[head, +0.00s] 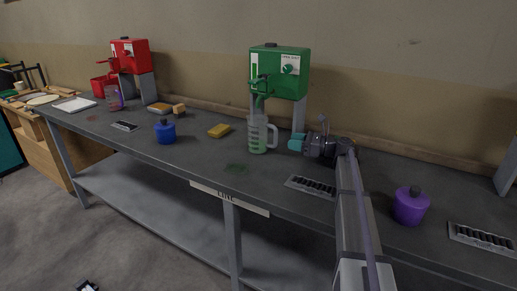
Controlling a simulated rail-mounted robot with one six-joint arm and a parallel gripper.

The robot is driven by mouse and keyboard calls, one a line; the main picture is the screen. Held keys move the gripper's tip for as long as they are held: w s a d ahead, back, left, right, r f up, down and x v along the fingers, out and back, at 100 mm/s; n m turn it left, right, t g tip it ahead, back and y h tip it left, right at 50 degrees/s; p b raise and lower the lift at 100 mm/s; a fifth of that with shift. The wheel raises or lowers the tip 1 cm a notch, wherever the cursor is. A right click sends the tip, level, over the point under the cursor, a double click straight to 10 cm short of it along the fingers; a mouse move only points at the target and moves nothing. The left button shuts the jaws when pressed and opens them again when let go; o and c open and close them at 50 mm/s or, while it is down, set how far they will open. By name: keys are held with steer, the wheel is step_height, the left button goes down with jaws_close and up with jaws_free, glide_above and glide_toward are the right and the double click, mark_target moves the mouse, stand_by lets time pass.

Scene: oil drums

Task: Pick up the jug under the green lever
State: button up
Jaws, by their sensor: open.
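The jug (258,134) is clear with a handle on its right side and looks greenish inside. It stands upright on the grey bench below the green dispenser (279,72). The green lever (259,92) hangs at the dispenser's front, directly above the jug. My gripper (297,144) has teal fingertips and is open. It is to the right of the jug, near the handle, with a small gap visible between them. Nothing shows between its fingers.
A red dispenser (130,56) stands far left.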

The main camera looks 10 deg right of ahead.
mark_target(275, 146)
steer(key=shift+w+a+f+p, duration=0.2)
steer(key=shift+a+p, duration=0.15)
steer(key=shift+p, duration=0.2)
steer(key=x, duration=0.6)
steer(key=shift+w+a, duration=0.2)
steer(key=shift+a, duration=0.15)
jaws_close()
